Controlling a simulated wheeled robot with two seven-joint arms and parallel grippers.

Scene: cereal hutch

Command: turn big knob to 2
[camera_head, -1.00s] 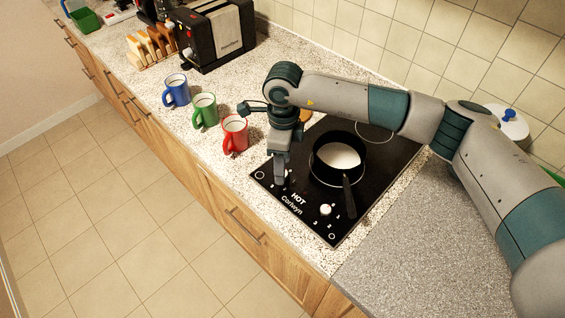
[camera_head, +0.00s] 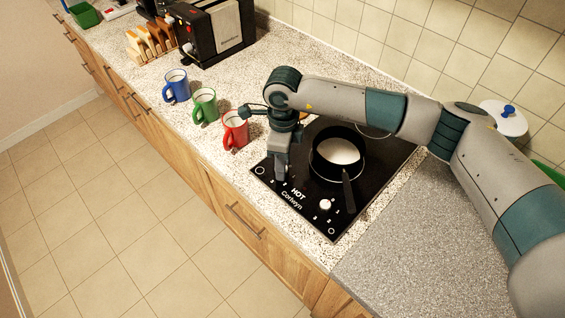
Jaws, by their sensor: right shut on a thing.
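The black hob (camera_head: 375,188) is set in the counter, with white lettering along its front edge. My right gripper (camera_head: 281,177) points down at the hob's front left and is shut on the left knob, which the fingers almost wholly hide. Its pointer cannot be read. A white knob (camera_head: 325,204) stands free to the right, with small numbers around it. Which knob is the bigger cannot be told. My left gripper is not in view.
A black pan (camera_head: 317,163) with white contents stands on the hob, its handle pointing to the front. A red mug (camera_head: 236,129), a green mug (camera_head: 205,105) and a blue mug (camera_head: 177,86) stand to the left. The grey counter (camera_head: 395,255) at right is clear.

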